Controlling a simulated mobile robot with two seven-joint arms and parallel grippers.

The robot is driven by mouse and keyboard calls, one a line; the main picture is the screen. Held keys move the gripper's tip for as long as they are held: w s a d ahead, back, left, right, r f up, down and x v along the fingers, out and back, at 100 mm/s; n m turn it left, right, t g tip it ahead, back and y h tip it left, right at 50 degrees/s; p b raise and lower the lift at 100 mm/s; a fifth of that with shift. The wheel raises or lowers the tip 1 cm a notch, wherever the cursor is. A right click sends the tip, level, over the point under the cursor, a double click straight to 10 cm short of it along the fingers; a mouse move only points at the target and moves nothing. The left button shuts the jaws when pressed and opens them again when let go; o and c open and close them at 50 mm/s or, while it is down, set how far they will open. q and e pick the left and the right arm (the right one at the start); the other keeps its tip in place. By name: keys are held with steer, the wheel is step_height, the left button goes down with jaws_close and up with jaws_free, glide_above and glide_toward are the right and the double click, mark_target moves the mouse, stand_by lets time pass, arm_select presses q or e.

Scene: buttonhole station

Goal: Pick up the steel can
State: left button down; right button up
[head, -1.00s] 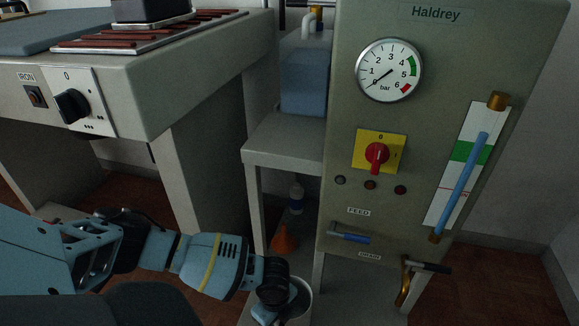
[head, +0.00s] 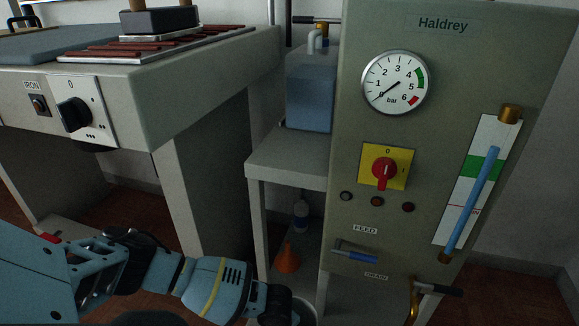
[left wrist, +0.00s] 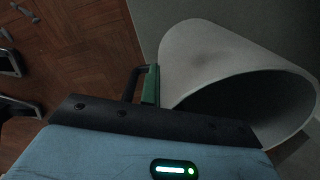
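The steel can (left wrist: 215,62) is a pale grey, round, open-mouthed vessel at the right of the left wrist view. Its mouth is dark inside. In the head view only part of the can (head: 309,313) shows at the bottom edge, beside my left gripper (head: 278,312). In the left wrist view one finger of the left gripper (left wrist: 157,88), with a green pad, lies against the can's outer wall. The pad is near the middle of the palm. The other finger is hidden behind the can wall. The gripper appears shut on that wall. My right gripper is not in view.
An orange funnel (head: 288,259) and a small bottle (head: 301,214) stand on the lower shelf behind the can. The Haldrey panel (head: 345,120) rises to the right, with a feed lever (head: 357,255) and a drain lever (head: 437,288). An ironing station (head: 190,80) is at left.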

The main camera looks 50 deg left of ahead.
arm_select(q)
steer(key=shift+r, duration=0.15)
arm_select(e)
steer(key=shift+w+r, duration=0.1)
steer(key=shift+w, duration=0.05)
